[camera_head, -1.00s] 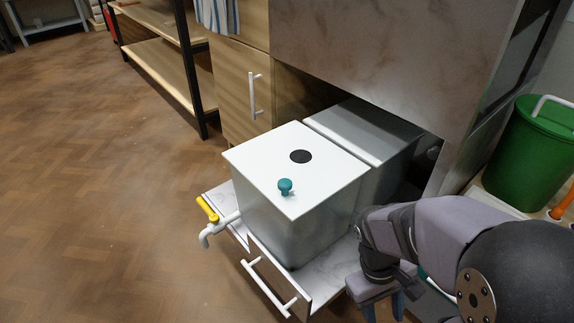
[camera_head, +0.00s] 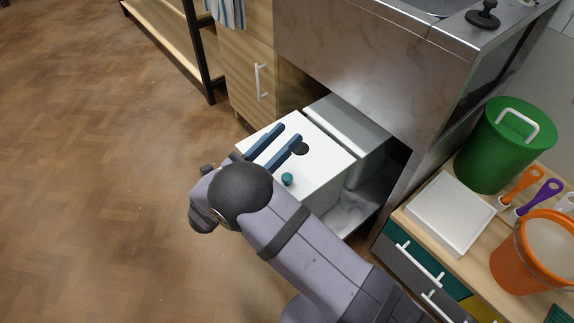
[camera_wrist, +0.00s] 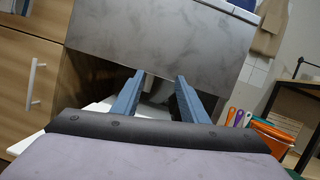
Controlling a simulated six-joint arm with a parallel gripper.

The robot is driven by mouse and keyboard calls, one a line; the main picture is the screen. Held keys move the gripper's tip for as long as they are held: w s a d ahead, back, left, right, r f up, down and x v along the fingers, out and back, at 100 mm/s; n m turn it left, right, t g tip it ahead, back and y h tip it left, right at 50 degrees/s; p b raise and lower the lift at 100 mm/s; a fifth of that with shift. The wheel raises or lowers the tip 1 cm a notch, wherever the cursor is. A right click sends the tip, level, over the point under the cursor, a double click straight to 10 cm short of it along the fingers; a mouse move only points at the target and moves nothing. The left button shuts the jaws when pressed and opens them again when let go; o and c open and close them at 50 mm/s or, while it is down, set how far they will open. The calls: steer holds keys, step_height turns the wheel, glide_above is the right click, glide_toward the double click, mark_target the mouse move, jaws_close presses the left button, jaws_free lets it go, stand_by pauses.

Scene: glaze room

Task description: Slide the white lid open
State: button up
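The white lid (camera_head: 324,163) covers the top of a grey box standing on a pulled-out drawer. It carries a small teal knob (camera_head: 287,179) and a dark round spot (camera_head: 300,149). The lid appears shut, with no gap showing on its visible part. My gripper (camera_head: 289,133) has its two blue fingers apart and empty, reaching over the lid's far left part. I cannot tell whether they touch it. My arm hides the box's near left side. In the wrist view the fingers (camera_wrist: 160,76) are apart, with a white strip, probably the lid, low between them.
A grey second section (camera_head: 350,128) lies behind the lid, under the steel counter (camera_head: 370,65). A cabinet with a white handle (camera_head: 259,82) stands at left. At right, a worktop holds a green bin (camera_head: 500,150), a white slab (camera_head: 450,212) and an orange bucket (camera_head: 535,255).

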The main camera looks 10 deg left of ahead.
steer(key=s+a+n+y, duration=0.1)
steer(key=s+a, duration=0.1)
steer(key=a, duration=0.1)
steer(key=m+g, duration=0.4)
glide_toward(287, 176)
steer(key=x, duration=0.3)
steer(key=shift+f+b+x, duration=0.15)
steer(key=shift+b+x, duration=0.4)
steer(key=shift+x, duration=1.2)
steer(key=shift+f+b+x, duration=0.1)
steer(key=shift+b+x, duration=0.4)
steer(key=shift+x, duration=1.2)
steer(key=shift+c, duration=0.6)
